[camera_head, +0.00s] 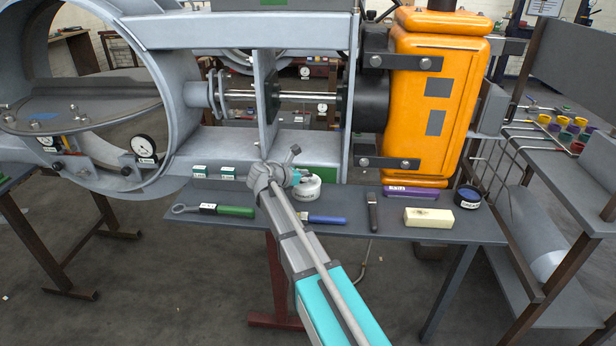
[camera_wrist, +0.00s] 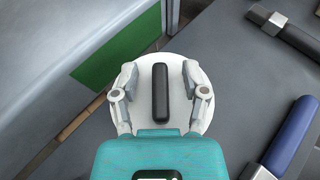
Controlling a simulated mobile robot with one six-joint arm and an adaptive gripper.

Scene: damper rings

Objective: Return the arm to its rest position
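My gripper (camera_head: 298,177) is at the end of my arm, which reaches out over the grey bench beneath the machine. In the wrist view my gripper (camera_wrist: 160,80) has its two fingers spread apart. A white round object (camera_wrist: 185,122) with a black bar (camera_wrist: 160,92) across its top lies below the fingers. The bar shows between the fingers, with a gap on each side; nothing is gripped. In the head view the white round object (camera_head: 309,190) is partly hidden by my gripper. I cannot tell the exact height of the fingers above it.
The bench (camera_head: 385,222) carries a green-handled wrench (camera_head: 225,210), a blue-handled tool (camera_head: 325,219), a dark tool (camera_head: 372,210), a pale block (camera_head: 428,218) and a round dark tin (camera_head: 467,197). An orange housing (camera_head: 432,95) and grey frame (camera_head: 264,95) stand close behind. A rack (camera_head: 550,150) stands right.

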